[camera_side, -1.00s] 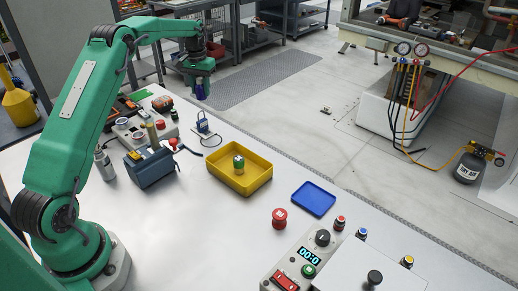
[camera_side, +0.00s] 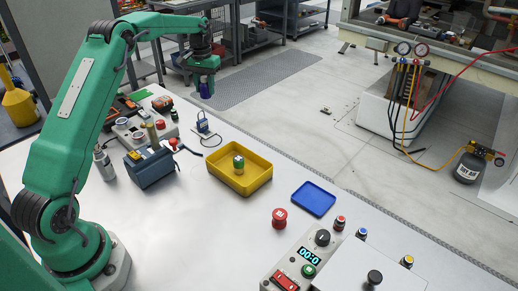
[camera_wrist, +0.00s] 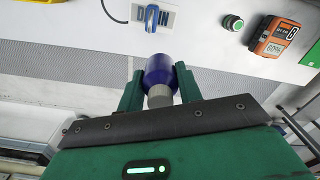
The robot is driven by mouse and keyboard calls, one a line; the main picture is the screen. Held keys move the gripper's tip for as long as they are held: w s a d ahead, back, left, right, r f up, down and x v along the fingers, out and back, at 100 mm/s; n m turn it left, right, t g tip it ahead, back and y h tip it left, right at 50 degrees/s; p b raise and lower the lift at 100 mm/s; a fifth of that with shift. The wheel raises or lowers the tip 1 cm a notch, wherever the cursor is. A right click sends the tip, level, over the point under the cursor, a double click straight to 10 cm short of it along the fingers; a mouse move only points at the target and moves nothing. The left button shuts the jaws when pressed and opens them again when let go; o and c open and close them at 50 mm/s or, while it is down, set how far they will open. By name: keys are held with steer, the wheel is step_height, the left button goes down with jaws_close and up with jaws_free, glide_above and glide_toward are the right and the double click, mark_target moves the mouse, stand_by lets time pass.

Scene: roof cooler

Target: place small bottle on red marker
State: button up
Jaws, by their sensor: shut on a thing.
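A small dark blue bottle (camera_side: 206,91) is held at the end of my raised arm, at the far edge of the table. In the wrist view the bottle (camera_wrist: 159,70) sits between the two green fingers, its grey neck toward me. My gripper (camera_side: 204,82) is shut on it; it also shows in the wrist view (camera_wrist: 159,84). I cannot make out a red marker for certain in either view. A red round object (camera_side: 279,218) stands on the table near the front right.
A yellow tray (camera_side: 262,180) holds a small green-and-white item. A blue tray (camera_side: 314,199) lies to its right. A dark blue box (camera_side: 150,168), a silver bottle (camera_side: 104,165) and a padlock-like item (camera_side: 203,123) stand on the left. A control box (camera_side: 300,258) occupies the front right.

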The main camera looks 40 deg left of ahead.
steer(key=s+d+r+m, duration=0.2)
steer(key=d, duration=1.4)
steer(key=s+d+r+m, duration=0.2)
steer(key=d, duration=1.5)
steer(key=s+d+m, duration=0.4)
steer(key=s+d, duration=1.5)
steer(key=s, duration=0.4)
glide_above(279, 214)
step_height(279, 214, down, 7)
steer(key=shift+r, duration=0.1)
steer(key=shift+f, duration=2)
steer(key=shift+f, duration=0.15)
steer(key=o, duration=1)
